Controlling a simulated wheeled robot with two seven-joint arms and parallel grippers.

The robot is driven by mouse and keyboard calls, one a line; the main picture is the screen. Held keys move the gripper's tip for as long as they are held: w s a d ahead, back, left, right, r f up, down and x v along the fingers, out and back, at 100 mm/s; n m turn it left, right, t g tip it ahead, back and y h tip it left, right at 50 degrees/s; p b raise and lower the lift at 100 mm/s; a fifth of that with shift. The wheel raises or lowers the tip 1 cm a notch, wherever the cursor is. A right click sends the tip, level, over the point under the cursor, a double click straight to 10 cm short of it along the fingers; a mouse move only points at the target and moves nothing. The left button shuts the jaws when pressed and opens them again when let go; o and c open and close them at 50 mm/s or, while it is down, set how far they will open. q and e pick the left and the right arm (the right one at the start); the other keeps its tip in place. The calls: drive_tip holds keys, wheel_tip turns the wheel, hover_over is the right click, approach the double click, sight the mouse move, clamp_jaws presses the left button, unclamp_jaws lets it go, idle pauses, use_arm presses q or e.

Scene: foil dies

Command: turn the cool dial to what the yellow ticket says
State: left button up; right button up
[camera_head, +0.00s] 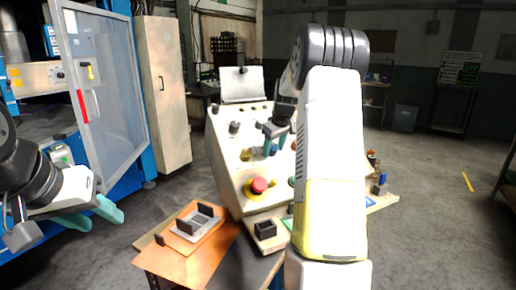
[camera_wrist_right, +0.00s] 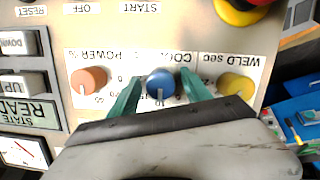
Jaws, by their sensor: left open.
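The blue cool dial (camera_wrist_right: 161,82) sits on the sloped panel, between an orange power dial (camera_wrist_right: 89,81) and a yellow weld dial (camera_wrist_right: 236,86). Its white mark points down in the right wrist view, towards a printed 10. My right gripper (camera_wrist_right: 162,78) has one green finger on each side of the blue dial, with a small gap visible on both sides. In the head view the right gripper (camera_head: 271,147) is over the panel. My left gripper (camera_head: 94,217) is open and empty at the lower left. I cannot make out a yellow ticket.
A red stop button (camera_head: 259,186) on a yellow base is low on the console (camera_head: 225,168). A grey tray (camera_head: 198,222) lies on an orange sheet in front, beside a small black box (camera_head: 265,230). A clear guard door (camera_head: 100,85) stands at the left.

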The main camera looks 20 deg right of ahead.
clamp_jaws()
drive_tip(key=shift+m, duration=0.4)
drive_tip(key=m, duration=0.3)
drive_tip(key=shift+y, duration=0.4)
drive_tip(key=m, duration=0.4)
drive_tip(key=shift+y, duration=0.4)
drive_tip(key=shift+m, duration=0.4)
drive_tip(key=shift+o, duration=0.5)
unclamp_jaws()
